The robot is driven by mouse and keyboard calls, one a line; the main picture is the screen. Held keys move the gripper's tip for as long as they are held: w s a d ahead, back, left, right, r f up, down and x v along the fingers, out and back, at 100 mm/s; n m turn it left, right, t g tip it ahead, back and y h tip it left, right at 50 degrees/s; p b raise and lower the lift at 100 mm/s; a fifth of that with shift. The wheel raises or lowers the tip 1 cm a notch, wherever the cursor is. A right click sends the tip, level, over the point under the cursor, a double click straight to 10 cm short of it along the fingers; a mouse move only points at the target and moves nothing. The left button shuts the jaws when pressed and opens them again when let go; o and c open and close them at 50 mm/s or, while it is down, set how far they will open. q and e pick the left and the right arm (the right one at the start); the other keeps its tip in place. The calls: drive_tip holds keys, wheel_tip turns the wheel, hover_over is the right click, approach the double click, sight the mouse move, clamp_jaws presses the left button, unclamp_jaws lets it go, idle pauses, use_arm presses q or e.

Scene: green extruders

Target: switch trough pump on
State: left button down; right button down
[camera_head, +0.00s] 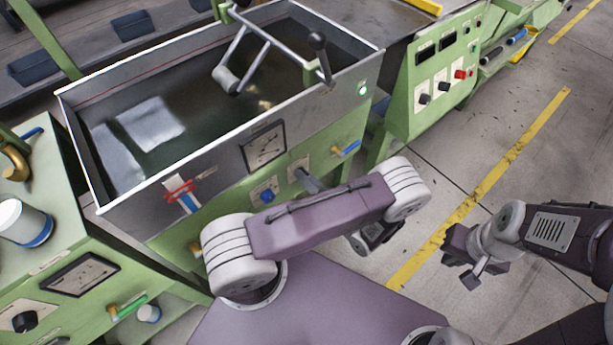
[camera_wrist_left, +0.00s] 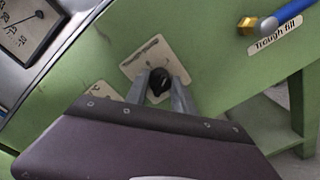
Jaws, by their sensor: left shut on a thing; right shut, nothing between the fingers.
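A black rotary knob (camera_wrist_left: 158,84) sits on a cream plate (camera_wrist_left: 155,62) on the green front panel of the water trough (camera_head: 222,77). In the wrist view my left gripper (camera_wrist_left: 160,83) has its two grey fingers on either side of the knob, shut on it. In the head view the plate (camera_head: 299,165) shows behind the left fingers (camera_head: 308,180), and the knob is mostly hidden. The plate's label is not readable. My right gripper (camera_head: 472,279) is shut and empty, well to the right above the floor.
A blue-handled valve (camera_head: 346,150) is right of the knob; its label (camera_wrist_left: 277,39) reads "Trough fill". A blue knob (camera_head: 267,196) and a gauge (camera_head: 263,147) are left of it. A green lamp (camera_head: 363,89) looks bright. A control cabinet (camera_head: 436,77) stands behind.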

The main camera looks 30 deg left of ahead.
idle(0.3)
use_arm(q)
drive_tip(key=c, duration=1.1)
unclamp_jaws()
drive_tip(key=shift+o, duration=0.2)
drive_tip(key=v, duration=0.9)
drive_tip(key=shift+p, duration=0.35)
